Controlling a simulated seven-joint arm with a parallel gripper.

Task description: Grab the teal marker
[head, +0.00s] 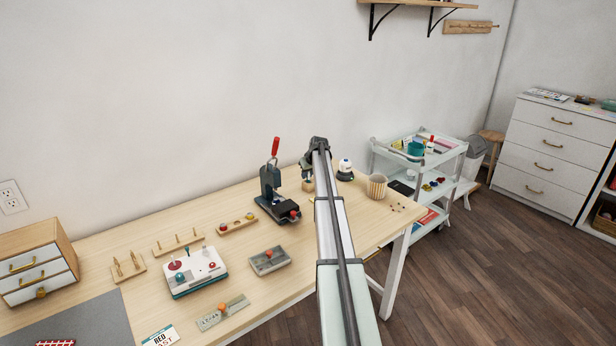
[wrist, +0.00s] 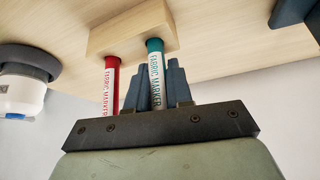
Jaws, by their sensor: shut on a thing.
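The teal marker (wrist: 155,62) has a white label reading "FABRIC MARKER" and stands with its teal end at a pale wooden block (wrist: 128,28). The block also shows in the head view (head: 308,186) on the table, partly behind my arm. My gripper (wrist: 158,88) is shut on the teal marker, with blue-grey fingers on either side of it. In the head view my gripper (head: 308,170) is over the block, and the marker is hidden there. A red marker (wrist: 110,88) stands in the same block, just left of my fingers in the wrist view.
A black press with a red handle (head: 270,180) stands left of my gripper. A white and dark round-based item (head: 345,170) and a striped cup (head: 377,187) stand to the right.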

